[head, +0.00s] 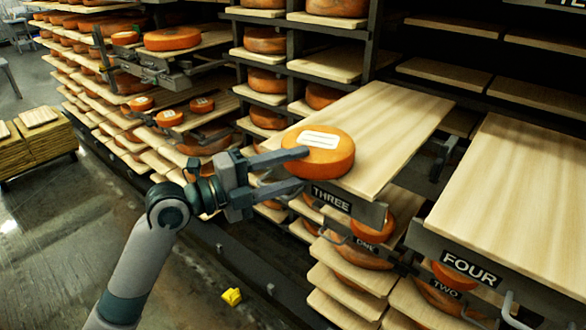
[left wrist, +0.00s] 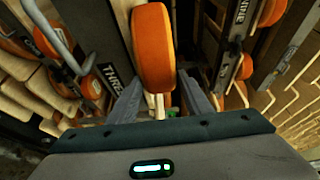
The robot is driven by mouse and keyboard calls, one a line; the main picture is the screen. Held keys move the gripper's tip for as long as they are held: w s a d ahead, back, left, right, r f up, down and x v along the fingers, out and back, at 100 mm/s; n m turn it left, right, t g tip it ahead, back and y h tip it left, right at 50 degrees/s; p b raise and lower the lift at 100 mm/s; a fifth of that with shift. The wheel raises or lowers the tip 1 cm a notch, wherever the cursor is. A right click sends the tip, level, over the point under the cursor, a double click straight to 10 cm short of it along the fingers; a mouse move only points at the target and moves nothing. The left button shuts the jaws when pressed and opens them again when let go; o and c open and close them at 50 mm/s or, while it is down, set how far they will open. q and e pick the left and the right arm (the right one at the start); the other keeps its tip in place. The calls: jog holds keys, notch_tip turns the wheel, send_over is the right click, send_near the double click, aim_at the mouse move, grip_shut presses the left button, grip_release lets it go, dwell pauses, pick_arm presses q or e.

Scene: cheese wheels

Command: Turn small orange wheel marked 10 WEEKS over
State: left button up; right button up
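An orange cheese wheel (head: 322,165) with a white label lies flat on the front end of the pulled-out board marked THREE (head: 395,125). The label's writing is too small to read, so I cannot confirm 10 WEEKS. My left gripper (head: 297,170) is at the wheel's near left edge, one finger above the other. In the left wrist view the wheel (left wrist: 152,45) stands edge-on ahead of and partly between the spread fingers (left wrist: 160,88), which look apart from its faces. My right gripper is in neither view.
A bare board marked FOUR (head: 515,200) juts out at the right. Wheels sit below on ONE (head: 373,230) and TWO (head: 455,275). Several small labelled wheels (head: 168,118) lie on shelves at the left. A yellow object (head: 231,296) lies on the floor. Board THREE is clear behind the wheel.

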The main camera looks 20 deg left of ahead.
pick_arm(q)
jog(key=o, duration=0.4)
jog(key=shift+r, duration=0.15)
jog(key=shift+f, duration=0.25)
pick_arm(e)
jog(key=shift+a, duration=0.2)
pick_arm(q)
jog(key=shift+s, duration=0.1)
jog(key=shift+b+v, duration=0.55)
jog(key=shift+v, duration=0.25)
jog(key=shift+b+v, duration=1.95)
jog(key=shift+v, duration=5.95)
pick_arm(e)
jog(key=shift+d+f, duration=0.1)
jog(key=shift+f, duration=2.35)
